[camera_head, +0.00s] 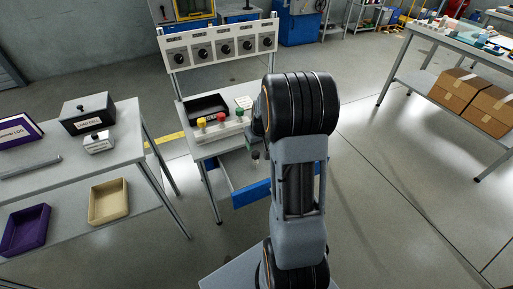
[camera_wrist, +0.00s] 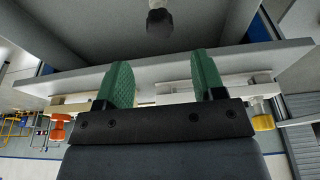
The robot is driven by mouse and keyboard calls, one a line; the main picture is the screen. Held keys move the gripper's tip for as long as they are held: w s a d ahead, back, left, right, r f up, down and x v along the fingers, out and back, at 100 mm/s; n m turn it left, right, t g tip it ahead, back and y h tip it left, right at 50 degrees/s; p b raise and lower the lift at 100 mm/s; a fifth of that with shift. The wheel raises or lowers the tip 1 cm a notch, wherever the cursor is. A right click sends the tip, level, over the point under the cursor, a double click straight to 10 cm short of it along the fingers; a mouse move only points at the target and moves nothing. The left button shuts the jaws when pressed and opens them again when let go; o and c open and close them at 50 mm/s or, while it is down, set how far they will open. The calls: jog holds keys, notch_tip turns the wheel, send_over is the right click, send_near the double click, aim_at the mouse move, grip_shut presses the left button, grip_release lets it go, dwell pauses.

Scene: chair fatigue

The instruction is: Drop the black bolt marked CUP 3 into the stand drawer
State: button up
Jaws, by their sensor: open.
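The stand drawer (camera_wrist: 215,27) is pulled out, and its blue front (camera_head: 251,193) shows below the stand's top in the head view. A small dark bolt (camera_head: 255,156) shows over the drawer's grey inside. In the wrist view the black bolt (camera_wrist: 159,22) is beyond my fingertips, apart from both. I cannot read its marking or tell whether it touches the drawer floor. My gripper (camera_wrist: 161,60) is open with two green fingers and nothing between them. In the head view my arm hides most of the gripper and the drawer's right part.
The stand top holds a black tray (camera_head: 208,106) and a white block with yellow, red and green knobs (camera_head: 221,117). A panel of dials (camera_head: 222,46) rises behind. A table (camera_head: 75,170) stands left; a shelf with cardboard boxes (camera_head: 455,92) stands right. Floor at right is clear.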

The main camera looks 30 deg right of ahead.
jog(key=s+a+r+n, duration=0.1)
jog(key=s+a+r, duration=0.7)
jog(key=a+r, duration=0.4)
jog(key=s+a, duration=0.5)
jog(key=s, duration=0.3)
jog(key=shift+a+r+p, duration=0.3)
jog(key=shift+a+r, duration=0.05)
notch_tip(320, 180, up, 13)
jog(key=p, duration=1.1)
jog(key=shift+s+a+n+t+p, duration=0.2)
jog(key=shift+n+t+p, duration=0.1)
jog(key=shift+n+t, duration=0.1)
jog(key=shift+c, duration=0.4)
